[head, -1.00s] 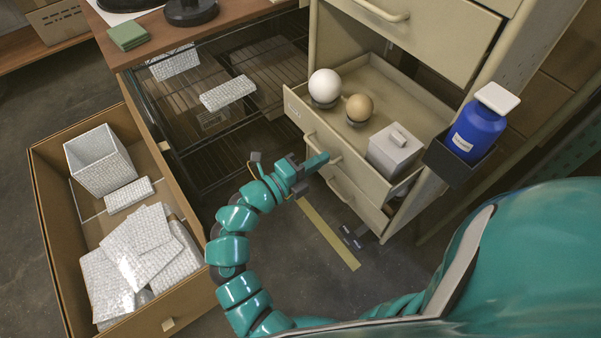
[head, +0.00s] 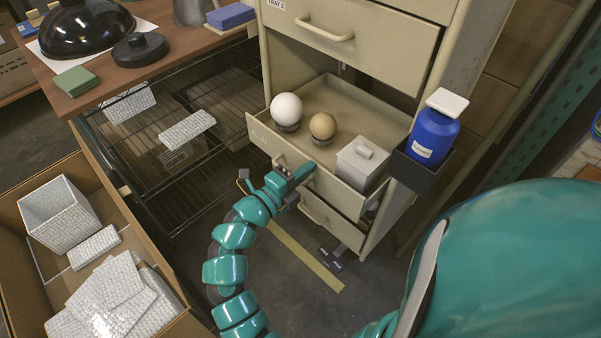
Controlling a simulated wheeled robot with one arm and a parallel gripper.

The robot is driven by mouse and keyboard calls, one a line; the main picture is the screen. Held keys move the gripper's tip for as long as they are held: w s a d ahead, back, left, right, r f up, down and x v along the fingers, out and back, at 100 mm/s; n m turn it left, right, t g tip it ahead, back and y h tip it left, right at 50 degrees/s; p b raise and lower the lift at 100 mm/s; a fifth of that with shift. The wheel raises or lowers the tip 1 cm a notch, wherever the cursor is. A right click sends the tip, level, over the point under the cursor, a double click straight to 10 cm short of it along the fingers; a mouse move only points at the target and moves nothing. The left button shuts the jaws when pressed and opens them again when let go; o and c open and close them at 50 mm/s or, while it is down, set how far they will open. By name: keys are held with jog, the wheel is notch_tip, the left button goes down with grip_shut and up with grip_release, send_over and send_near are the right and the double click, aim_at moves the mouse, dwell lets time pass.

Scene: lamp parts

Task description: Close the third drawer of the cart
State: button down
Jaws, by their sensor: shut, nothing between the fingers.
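The beige cart (head: 388,178) stands right of centre. Its third drawer (head: 262,134) is pulled out, below the drawer marked TRAY 2 (head: 385,45). It holds a white ball (head: 286,108), a tan ball (head: 322,125) and a lidded pale box (head: 361,163). My gripper (head: 303,171) is shut and empty, at the front face of the third drawer near its handle. It hides part of that handle, and I cannot tell whether it touches the face.
A lower drawer with a handle (head: 325,216) is below. A blue bottle (head: 434,130) sits in a dark side holder (head: 420,172). A wire rack (head: 185,150) stands left of the cart. An open cardboard box (head: 160,260) with wrapped items is at lower left. A wooden table (head: 165,55) is behind.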

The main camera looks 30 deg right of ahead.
jog(key=p+x, duration=0.1)
jog(key=x, duration=0.8)
jog(key=shift+d+p, duration=0.15)
jog(key=shift+p, duration=0.2)
jog(key=shift+r, duration=0.15)
jog(key=shift+d+r, duration=0.1)
jog(key=shift+r, duration=0.05)
